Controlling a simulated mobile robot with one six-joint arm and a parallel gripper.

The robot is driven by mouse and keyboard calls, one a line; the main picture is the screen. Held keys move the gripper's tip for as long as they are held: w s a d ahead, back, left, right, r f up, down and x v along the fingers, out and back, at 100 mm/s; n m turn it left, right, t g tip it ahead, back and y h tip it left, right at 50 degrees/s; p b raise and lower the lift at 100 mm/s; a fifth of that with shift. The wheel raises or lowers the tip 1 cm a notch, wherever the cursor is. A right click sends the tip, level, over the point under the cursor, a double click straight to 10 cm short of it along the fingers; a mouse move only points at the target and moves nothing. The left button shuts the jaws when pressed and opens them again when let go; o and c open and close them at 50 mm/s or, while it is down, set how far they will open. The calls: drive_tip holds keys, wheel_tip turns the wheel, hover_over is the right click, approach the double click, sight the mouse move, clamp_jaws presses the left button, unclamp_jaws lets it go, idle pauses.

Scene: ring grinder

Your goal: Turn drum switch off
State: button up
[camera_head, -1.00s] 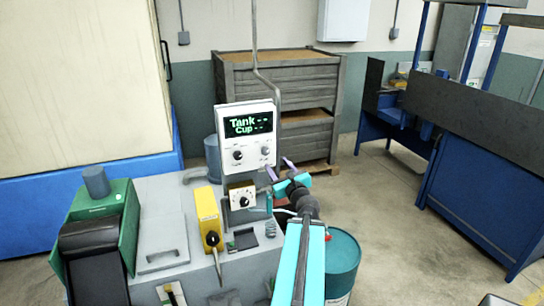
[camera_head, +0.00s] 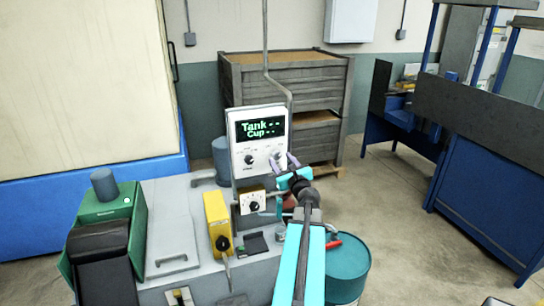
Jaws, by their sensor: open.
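The white control panel (camera_head: 258,138) shows "Tank" and "Cup" in green on a black screen, with a left knob (camera_head: 249,159) and a right knob (camera_head: 274,156) below it. Lower down is a white plate with a black dial (camera_head: 253,206). A yellow box with a black lever (camera_head: 217,226) stands on the grey machine top to the left. None of these controls has a readable drum label. My gripper (camera_head: 286,158) has open purple fingers at the panel's lower right, close beside the right knob. I cannot tell whether they touch it.
A green grinder housing (camera_head: 108,208) is on the left of the grey machine (camera_head: 176,228). A teal barrel (camera_head: 345,266) stands right of my arm. Wooden crates (camera_head: 315,85) are behind the panel, and a blue workbench (camera_head: 475,180) is at right. Floor between is clear.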

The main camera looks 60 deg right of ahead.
drive_tip(key=shift+x, duration=1.25)
drive_tip(key=shift+c, duration=0.2)
drive_tip(key=c, duration=1)
drive_tip(key=shift+d, duration=0.25)
drive_tip(key=shift+a+f, duration=0.15)
